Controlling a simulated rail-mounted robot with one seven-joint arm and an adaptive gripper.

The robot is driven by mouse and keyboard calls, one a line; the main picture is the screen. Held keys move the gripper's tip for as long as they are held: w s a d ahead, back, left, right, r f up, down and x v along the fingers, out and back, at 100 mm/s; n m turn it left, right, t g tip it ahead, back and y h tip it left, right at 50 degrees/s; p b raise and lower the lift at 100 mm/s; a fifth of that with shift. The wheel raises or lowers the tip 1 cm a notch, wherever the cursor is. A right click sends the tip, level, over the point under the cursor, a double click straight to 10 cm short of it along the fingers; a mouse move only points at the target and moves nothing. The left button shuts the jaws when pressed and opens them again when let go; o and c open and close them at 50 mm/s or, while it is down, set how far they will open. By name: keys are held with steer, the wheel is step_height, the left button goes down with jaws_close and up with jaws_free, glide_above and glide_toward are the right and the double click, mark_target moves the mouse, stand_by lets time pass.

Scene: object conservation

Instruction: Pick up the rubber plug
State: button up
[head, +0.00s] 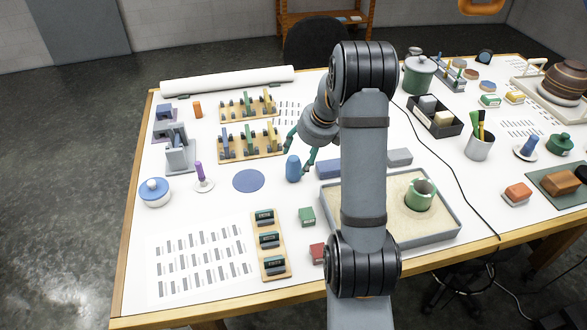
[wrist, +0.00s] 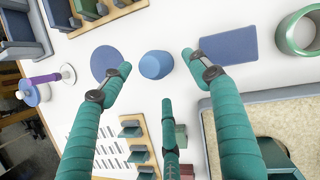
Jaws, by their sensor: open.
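A blue, round-topped upright piece (head: 293,169), which looks like the rubber plug, stands on the white table just right of a flat blue disc (head: 248,181). It also shows in the wrist view (wrist: 156,65), between and beyond my fingertips. My gripper (head: 299,151) has teal fingers and is open and empty. In the head view its fingers hang close to the plug, one behind its top left and one at its right. In the wrist view (wrist: 157,62) two fingers spread left and right of the plug, with a third below; no contact is clear.
A blue flat block (head: 329,169) lies right of the plug. A wooden rack (head: 274,152) stands behind left. A green block (head: 307,216) lies in front.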

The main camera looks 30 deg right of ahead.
mark_target(296, 161)
steer(key=shift+w+a+f+p, duration=0.15)
steer(key=shift+w+a+f, duration=0.1)
steer(key=shift+f, duration=0.25)
steer(key=shift+w+a+f+p, duration=0.15)
steer(key=shift+w+f, duration=0.05)
steer(key=shift+f, duration=0.3)
steer(key=x, duration=0.4)
steer(key=shift+w+a+f, duration=0.1)
steer(key=shift+w, duration=0.05)
steer(key=shift+c, duration=0.8)
steer(key=c, duration=0.7)
steer(key=shift+c, duration=0.2)
